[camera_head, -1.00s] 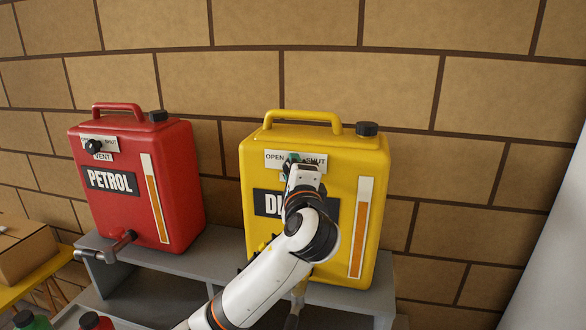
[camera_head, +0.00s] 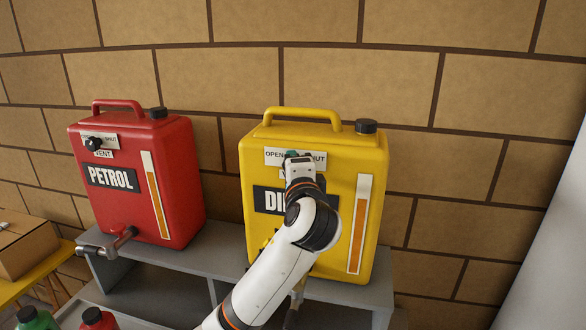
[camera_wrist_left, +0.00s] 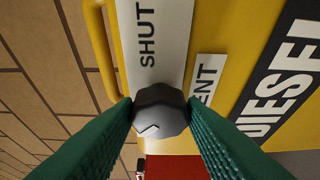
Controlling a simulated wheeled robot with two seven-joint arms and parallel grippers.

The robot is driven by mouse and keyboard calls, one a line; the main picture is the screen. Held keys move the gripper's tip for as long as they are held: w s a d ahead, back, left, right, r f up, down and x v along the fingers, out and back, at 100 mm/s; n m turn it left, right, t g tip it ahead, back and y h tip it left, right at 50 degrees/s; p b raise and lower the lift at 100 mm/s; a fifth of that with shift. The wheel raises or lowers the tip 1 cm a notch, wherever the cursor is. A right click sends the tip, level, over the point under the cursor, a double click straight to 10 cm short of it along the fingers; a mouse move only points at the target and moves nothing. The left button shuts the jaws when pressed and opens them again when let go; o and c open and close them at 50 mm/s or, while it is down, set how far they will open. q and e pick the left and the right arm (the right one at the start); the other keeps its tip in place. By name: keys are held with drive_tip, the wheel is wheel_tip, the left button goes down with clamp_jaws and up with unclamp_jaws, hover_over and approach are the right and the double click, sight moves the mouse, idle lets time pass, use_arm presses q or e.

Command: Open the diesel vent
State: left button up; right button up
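The yellow diesel can (camera_head: 345,165) stands upright on a grey shelf, with a white OPEN/SHUT plate (camera_head: 275,156) near its top. My left gripper (camera_head: 294,156) is at the middle of this plate in the head view and hides the vent knob there. In the left wrist view, the dark faceted knob (camera_wrist_left: 160,108) sits between the green fingertips (camera_wrist_left: 160,112), which meet its two sides. The word SHUT reads above it, with a VENT label (camera_wrist_left: 207,78) beside it. I cannot tell which way the knob points. My right gripper is out of view.
A red petrol can (camera_head: 180,165) with its own black vent knob (camera_head: 93,143) stands to the left on the grey shelf (camera_head: 190,262). A brick wall (camera_head: 400,80) is close behind. A cardboard box (camera_head: 25,245) and small red and green items sit at lower left.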

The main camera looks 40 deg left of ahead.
use_arm(q)
drive_tip(key=o, duration=0.4)
drive_tip(key=b+v, duration=0.2)
drive_tip(key=v, duration=1)
drive_tip(key=shift+w+b, duration=0.1)
drive_tip(key=shift+b, duration=0.25)
